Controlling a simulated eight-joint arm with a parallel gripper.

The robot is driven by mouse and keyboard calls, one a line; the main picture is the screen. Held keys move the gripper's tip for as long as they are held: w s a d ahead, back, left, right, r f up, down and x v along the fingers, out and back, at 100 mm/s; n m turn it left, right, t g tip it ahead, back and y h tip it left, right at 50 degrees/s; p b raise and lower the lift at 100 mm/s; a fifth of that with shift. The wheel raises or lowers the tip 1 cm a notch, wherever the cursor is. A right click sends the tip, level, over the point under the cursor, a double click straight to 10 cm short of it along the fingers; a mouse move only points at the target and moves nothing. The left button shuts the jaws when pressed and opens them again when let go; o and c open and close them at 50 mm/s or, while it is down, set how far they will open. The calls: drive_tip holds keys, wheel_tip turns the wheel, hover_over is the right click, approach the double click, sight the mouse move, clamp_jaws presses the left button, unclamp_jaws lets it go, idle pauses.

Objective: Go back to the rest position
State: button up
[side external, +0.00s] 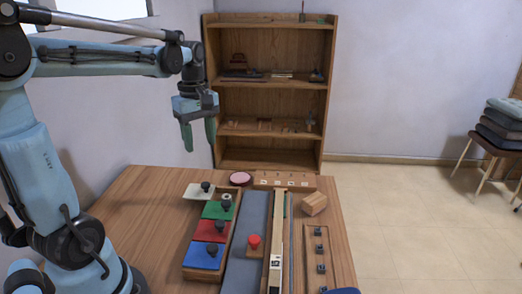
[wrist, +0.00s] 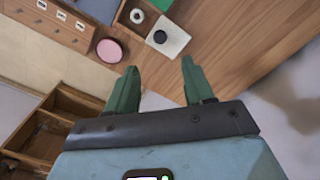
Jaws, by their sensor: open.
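My gripper (side external: 199,133) hangs in the air above the far left part of the wooden table (side external: 150,205), its green fingers pointing down. In the wrist view my gripper (wrist: 160,85) has its two fingers spread apart with nothing between them. Below it on the table are the key-like colored blocks with dark knobs: a pale one (side external: 194,190), a green one (side external: 212,211), a red one (side external: 205,231) and a blue one (side external: 198,260). The pale block also shows in the wrist view (wrist: 172,44), beyond the fingertips and apart from them.
A pink disc (side external: 240,179) lies at the table's far edge. A red knob (side external: 254,240), a wooden block (side external: 314,203) and a strip with several dark pieces (side external: 316,262) are further right. The air around my gripper is clear.

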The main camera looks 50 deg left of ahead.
drive_tip(key=shift+d, duration=0.15)
drive_tip(key=s+d+f+m+t, duration=0.1)
drive_tip(key=d+m+t, duration=0.2)
drive_tip(key=d+m, duration=0.5)
drive_tip(key=d+f+m+t, duration=0.2)
drive_tip(key=d+m+t, duration=0.2)
drive_tip(key=d+m, duration=0.4)
drive_tip(key=shift+s+f+m, duration=0.3)
drive_tip(key=shift+s+m, duration=0.05)
drive_tip(key=shift+m, duration=0.65)
